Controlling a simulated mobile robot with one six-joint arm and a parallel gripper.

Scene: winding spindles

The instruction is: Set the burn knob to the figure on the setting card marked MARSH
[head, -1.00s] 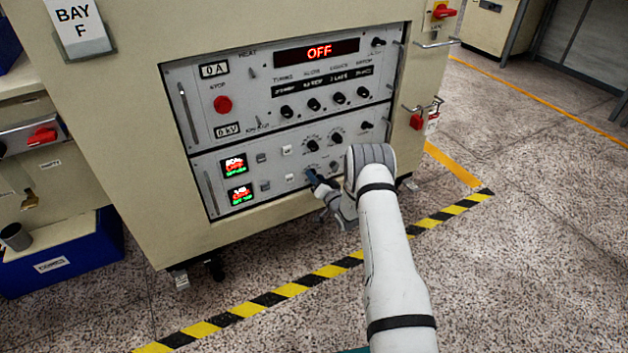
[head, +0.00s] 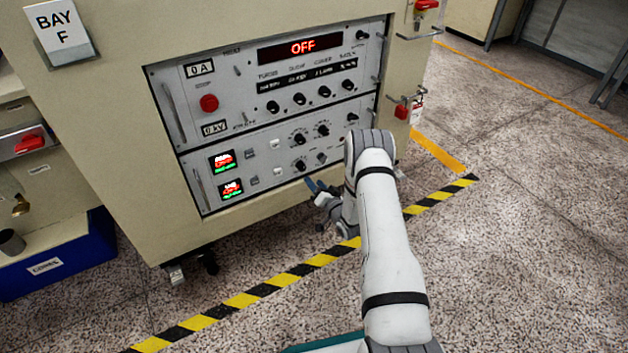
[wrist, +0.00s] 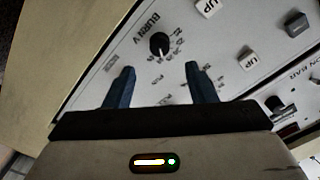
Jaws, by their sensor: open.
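The burn knob (wrist: 159,44), round and black with a light pointer mark, sits on a pale panel beside the label BURN V in the wrist view. Its scale figures are too small to read. In the head view it appears to be the lower left dark knob (head: 300,166) of the lower panel. My gripper (wrist: 160,78) is open, its two blue fingers apart and empty. The knob shows beyond the fingertips, between their lines. In the head view my gripper (head: 313,186) hangs just off the panel's lower edge. No card marked MARSH is readable.
The cream cabinet (head: 120,130) has an upper panel with an OFF display (head: 303,47), a red button (head: 209,103) and several knobs. Striped tape (head: 320,260) crosses the open floor. A blue bin (head: 60,262) stands left.

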